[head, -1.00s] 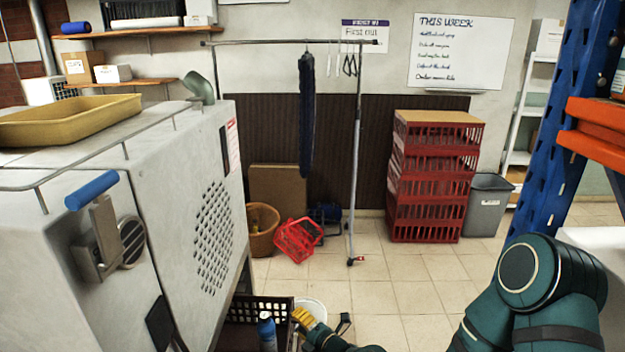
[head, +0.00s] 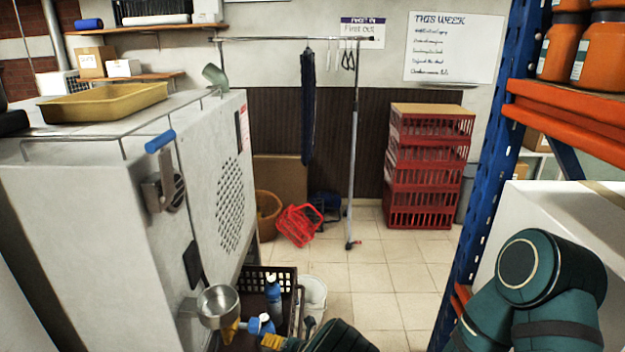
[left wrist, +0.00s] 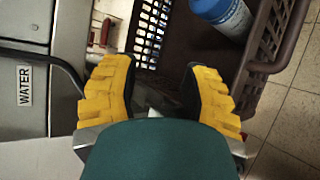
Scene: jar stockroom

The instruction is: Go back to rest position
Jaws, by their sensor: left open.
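My left gripper (left wrist: 160,85) is open and empty in the left wrist view, its two ribbed yellow fingers spread apart. Beyond them lies the dark lattice crate (left wrist: 152,28), with a blue bottle (left wrist: 222,12) up and right of the right finger. A yellow fingertip (head: 272,342) shows at the bottom of the head view beside a dark teal arm link; most of that arm is cut off. My right arm (head: 530,270) is bent at the right of the head view. I do not make out its gripper.
A grey machine (head: 105,195) fills the left, with a metal funnel (head: 218,303) at its lower side. A white bucket (head: 313,292) stands beside the dark crate (head: 285,279). The blue rack (head: 492,150) is close on the right. Tiled floor (head: 390,285) is clear in the middle.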

